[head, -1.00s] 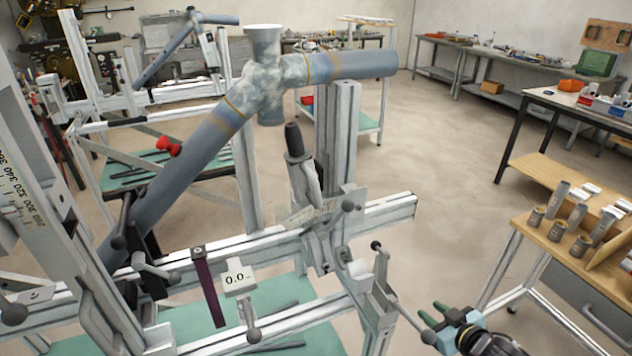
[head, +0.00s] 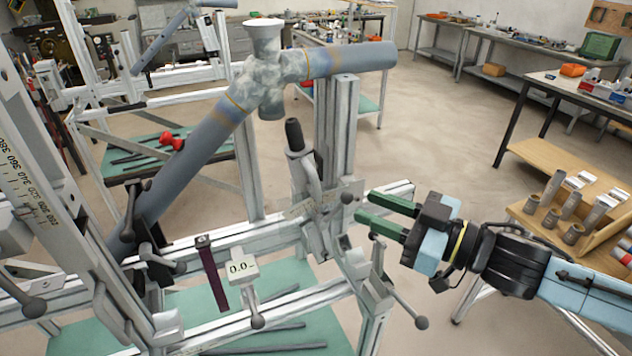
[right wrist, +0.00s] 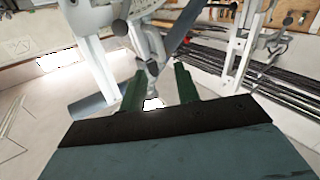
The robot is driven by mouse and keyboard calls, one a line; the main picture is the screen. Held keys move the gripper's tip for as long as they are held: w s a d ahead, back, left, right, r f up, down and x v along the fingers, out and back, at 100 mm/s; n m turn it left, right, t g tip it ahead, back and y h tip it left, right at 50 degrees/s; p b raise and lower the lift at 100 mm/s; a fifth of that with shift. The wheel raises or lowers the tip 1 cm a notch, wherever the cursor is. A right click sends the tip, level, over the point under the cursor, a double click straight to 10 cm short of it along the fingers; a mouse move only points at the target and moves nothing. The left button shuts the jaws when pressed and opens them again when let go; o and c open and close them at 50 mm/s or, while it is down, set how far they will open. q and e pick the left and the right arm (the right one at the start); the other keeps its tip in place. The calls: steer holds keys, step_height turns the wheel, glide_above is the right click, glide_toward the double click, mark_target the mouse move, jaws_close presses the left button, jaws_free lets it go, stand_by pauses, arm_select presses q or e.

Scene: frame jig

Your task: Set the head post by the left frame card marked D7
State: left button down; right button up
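The frame jig holds a grey-blue tube frame whose mottled head tube (head: 265,70) stands at the top. An upright metal post (head: 336,125) stands behind a black-gripped clamp lever (head: 294,135). No card marked D7 is legible. My left gripper is out of view.
A numbered scale (head: 30,200) runs along the jig's left upright. A ball-ended lever (head: 405,305) juts out below my right gripper. A wooden rack (head: 570,225) with metal cylinders stands at the right. The floor behind the gripper is clear.

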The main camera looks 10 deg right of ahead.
mark_target(316, 194)
steer(key=p+x, duration=0.2)
steer(key=x, duration=0.9)
steer(key=shift+w+a+p, duration=0.1)
steer(key=shift+p, duration=0.2)
jaws_close()
